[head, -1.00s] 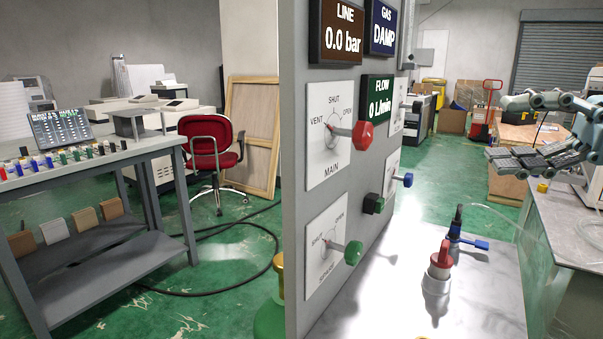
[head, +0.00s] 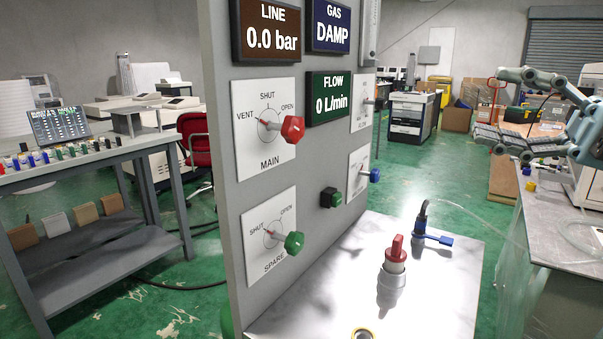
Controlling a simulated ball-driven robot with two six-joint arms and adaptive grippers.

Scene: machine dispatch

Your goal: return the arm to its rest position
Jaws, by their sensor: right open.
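My right gripper (head: 488,105) is at the right edge of the head view, with its arm coming in from the right. Its two jointed grey fingers are spread apart, with nothing between them. It appears in front of the right-hand bench and the back of the room, clear of the grey valve panel (head: 222,150). My left gripper is not in view.
The panel carries a red MAIN knob (head: 292,129) and a green SPARE knob (head: 294,242). A red-topped fitting (head: 393,270) and a blue-levered valve (head: 432,238) stand on the pale worktop (head: 300,318). A bench (head: 560,225) is at right, a shelved table (head: 95,162) at left.

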